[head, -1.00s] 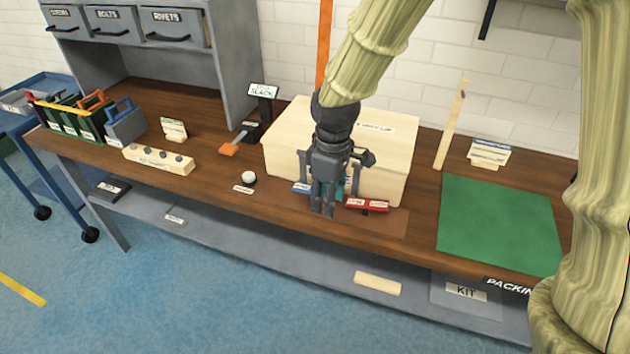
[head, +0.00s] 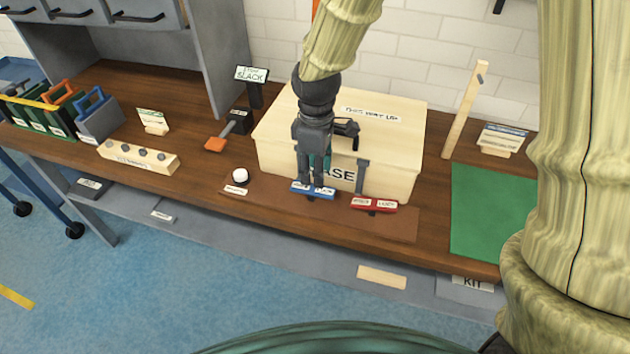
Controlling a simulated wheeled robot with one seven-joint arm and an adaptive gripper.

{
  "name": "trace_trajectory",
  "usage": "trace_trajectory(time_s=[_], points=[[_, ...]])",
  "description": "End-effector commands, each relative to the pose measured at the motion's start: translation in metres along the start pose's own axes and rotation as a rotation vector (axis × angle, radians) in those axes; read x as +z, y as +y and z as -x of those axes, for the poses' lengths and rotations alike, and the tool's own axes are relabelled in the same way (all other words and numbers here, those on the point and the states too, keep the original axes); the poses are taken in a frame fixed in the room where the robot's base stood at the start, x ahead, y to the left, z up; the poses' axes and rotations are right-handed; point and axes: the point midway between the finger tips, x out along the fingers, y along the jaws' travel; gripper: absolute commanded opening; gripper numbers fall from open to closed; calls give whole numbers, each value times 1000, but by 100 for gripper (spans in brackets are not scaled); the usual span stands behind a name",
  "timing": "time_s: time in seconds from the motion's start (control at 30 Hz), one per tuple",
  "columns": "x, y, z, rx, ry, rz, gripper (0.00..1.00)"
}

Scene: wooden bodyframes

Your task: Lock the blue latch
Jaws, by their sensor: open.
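The blue latch (head: 325,194) is a small blue bar with white labels, low in front of the pale wooden box (head: 398,155). My gripper (head: 311,184) points down right over the latch, with its fingers apart and the tips at or just above the bar. I cannot tell whether they touch it. The fingers hide part of the latch. A red latch (head: 374,204) with white labels lies to the right, under a grey upright strip on the box front.
A white round knob (head: 240,175) stands left of the blue latch. An orange-ended lever (head: 215,144) and a block with several pegs (head: 139,157) are farther left. A green mat (head: 490,210) lies on the right of the bench.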

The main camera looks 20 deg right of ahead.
Motion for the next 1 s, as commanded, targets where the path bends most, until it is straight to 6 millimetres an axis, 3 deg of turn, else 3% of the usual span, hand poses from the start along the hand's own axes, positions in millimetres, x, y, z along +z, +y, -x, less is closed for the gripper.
trace_trajectory(time_s=[0.4, 0.83, 1.0], points=[[-2, -1, -45, -1, -1, 3, 41], [-2, 0, -51, 1, 1, 3, 41], [-2, 0, -51, 0, 1, 3, 12]])
